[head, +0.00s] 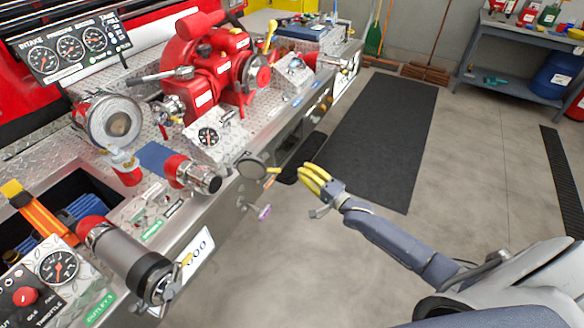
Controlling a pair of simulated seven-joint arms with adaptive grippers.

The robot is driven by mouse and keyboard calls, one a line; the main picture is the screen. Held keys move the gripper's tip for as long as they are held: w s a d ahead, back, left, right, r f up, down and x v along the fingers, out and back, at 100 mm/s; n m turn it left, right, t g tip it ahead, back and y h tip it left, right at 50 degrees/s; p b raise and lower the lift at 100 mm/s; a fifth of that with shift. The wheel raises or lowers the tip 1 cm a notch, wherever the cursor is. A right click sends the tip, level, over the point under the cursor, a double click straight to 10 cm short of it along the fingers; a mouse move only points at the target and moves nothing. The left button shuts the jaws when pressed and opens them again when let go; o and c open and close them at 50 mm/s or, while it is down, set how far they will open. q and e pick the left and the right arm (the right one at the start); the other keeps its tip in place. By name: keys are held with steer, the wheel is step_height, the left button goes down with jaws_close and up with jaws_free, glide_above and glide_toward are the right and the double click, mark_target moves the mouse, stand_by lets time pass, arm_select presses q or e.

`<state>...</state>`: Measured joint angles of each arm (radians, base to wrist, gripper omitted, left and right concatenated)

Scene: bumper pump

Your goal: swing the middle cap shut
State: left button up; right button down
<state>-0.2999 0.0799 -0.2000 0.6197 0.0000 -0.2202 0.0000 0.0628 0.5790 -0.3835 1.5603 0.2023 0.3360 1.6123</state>
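The middle outlet (205,179) is a short metal pipe with a red collar, sticking out from the truck's bumper. The middle cap (251,166), a round dark disc, stands open to the right of its mouth, apart from it. A small yellow piece (272,171) shows at the cap's right edge. My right gripper (309,178) has yellow fingers stretched toward the cap, spread slightly and empty. A gap of floor shows between the fingers and the cap. My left gripper is not in view.
A larger outlet (125,256) lies at the near left, and another outlet (342,63) at the far end. A pink-handled valve (264,211) hangs below the middle cap. A red pump (212,70) stands behind. Open floor and a dark mat (375,130) lie to the right.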

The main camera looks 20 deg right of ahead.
steer(key=w+a, duration=0.5)
steer(key=shift+w+a+r, duration=0.15)
steer(key=shift+a, duration=0.15)
stand_by(0.5)
steer(key=shift+a, duration=0.1)
stand_by(0.3)
steer(key=shift+s+a+m+h, duration=0.1)
steer(key=shift+s+m+h, duration=0.2)
steer(key=shift+s+h, duration=0.2)
